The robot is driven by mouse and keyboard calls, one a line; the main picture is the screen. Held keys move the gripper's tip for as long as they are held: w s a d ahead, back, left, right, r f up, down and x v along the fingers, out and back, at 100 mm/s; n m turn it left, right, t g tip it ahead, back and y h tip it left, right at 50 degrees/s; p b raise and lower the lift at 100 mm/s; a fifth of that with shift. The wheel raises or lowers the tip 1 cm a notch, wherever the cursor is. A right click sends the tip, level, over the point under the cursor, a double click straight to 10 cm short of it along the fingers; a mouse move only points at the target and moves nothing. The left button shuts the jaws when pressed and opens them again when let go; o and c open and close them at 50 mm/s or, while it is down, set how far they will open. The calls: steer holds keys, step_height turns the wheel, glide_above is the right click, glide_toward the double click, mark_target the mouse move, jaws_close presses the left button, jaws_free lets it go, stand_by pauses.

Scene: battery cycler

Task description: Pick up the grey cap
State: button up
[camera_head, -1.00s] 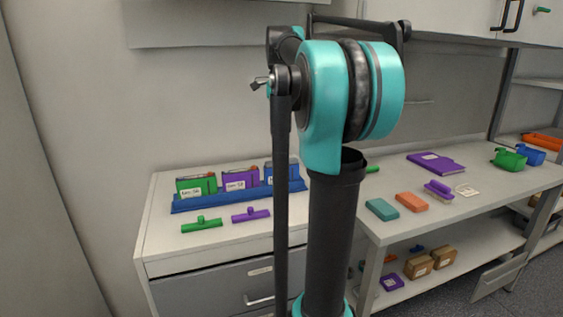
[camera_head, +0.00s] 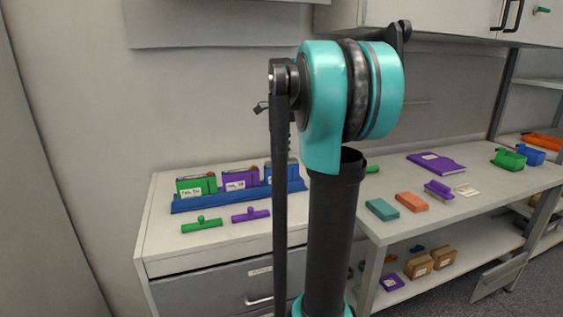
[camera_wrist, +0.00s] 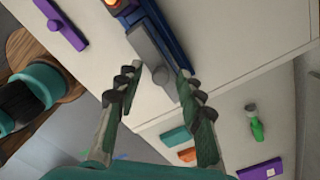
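In the head view the grey cap is hidden behind my arm, and my gripper does not show clearly.
The blue rack (camera_head: 190,207) holds green, purple and blue boxes. A green cap (camera_head: 202,225) and a purple cap (camera_head: 251,215) lie before it.

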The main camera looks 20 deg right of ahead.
jaws_close()
steer(key=shift+r, duration=0.1)
